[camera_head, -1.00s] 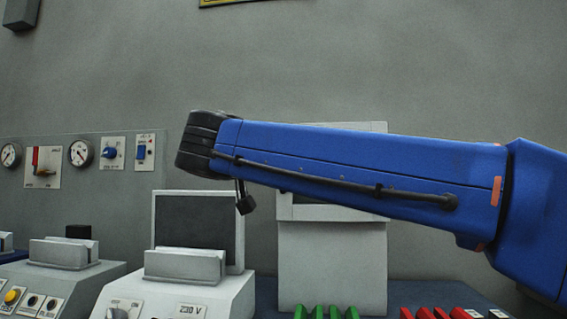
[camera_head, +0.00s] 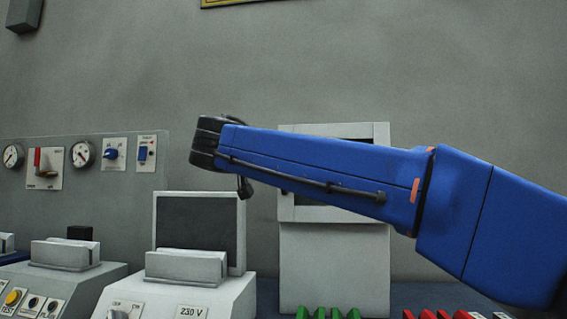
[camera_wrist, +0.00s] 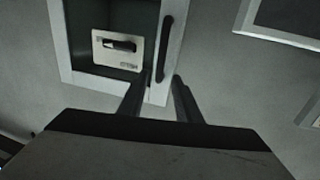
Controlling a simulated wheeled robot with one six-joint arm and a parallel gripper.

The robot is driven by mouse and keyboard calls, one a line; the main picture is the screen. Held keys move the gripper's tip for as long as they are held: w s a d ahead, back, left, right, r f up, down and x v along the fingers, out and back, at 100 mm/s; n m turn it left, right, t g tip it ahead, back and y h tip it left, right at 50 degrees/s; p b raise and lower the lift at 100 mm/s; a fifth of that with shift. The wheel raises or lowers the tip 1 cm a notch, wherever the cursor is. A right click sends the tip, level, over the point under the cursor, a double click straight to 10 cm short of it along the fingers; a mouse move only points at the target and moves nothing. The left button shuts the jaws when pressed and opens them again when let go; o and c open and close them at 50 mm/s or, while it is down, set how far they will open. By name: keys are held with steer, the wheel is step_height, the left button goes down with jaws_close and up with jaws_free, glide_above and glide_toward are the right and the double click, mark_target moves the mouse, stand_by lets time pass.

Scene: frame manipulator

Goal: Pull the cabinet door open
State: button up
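The white cabinet (camera_head: 335,250) stands behind my blue arm in the head view, which hides much of its upper part. In the wrist view, the door's pale frame (camera_wrist: 152,93) surrounds a dark window, with a small light panel (camera_wrist: 118,51) showing through it. A black bar handle (camera_wrist: 165,48) runs upright along the frame's right side. My gripper (camera_wrist: 161,78) has its two fingers apart, with the handle's lower end between the tips in the picture. I cannot tell whether they touch or reach around it. The door looks shut. The head view does not show the fingers.
A console with a grey screen (camera_head: 199,222) stands left of the cabinet. A gauge panel (camera_head: 84,183) is at the far left. Green blocks (camera_head: 327,313) and red blocks (camera_head: 440,314) sit at the front edge.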

steer(key=x, duration=0.8)
steer(key=shift+w+d, duration=0.1)
steer(key=shift+w, duration=0.1)
jaws_close()
